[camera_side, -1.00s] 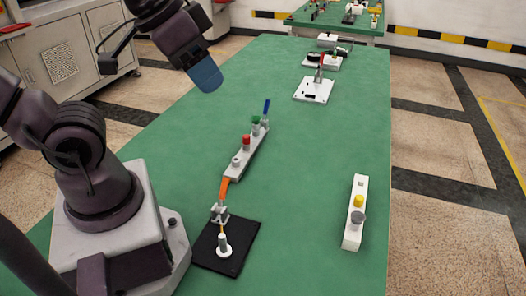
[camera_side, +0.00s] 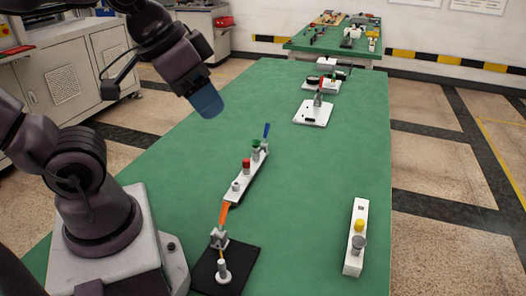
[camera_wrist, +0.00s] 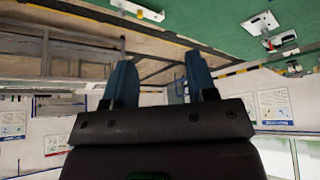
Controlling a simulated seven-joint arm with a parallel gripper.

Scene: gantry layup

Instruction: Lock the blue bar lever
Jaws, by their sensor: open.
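The blue bar lever (camera_side: 266,131) stands at the far end of a light grey block (camera_side: 243,181) on the green table. It points up with a slight tilt; whether it is locked cannot be told. A green knob (camera_side: 256,146) and a red knob (camera_side: 246,163) sit on the same block. My gripper (camera_side: 208,104) is in the air up and left of the lever, clear of it. In the wrist view my gripper (camera_wrist: 160,80) shows two blue fingers apart with nothing between them. The lever cannot be made out there.
A white block with yellow and grey knobs (camera_side: 355,237) stands at the right. A black mat (camera_side: 241,263) with a white post (camera_side: 223,272) lies at the front, near an orange strip (camera_side: 225,213). White plates with fittings (camera_side: 312,113) lie farther back. The middle table is clear.

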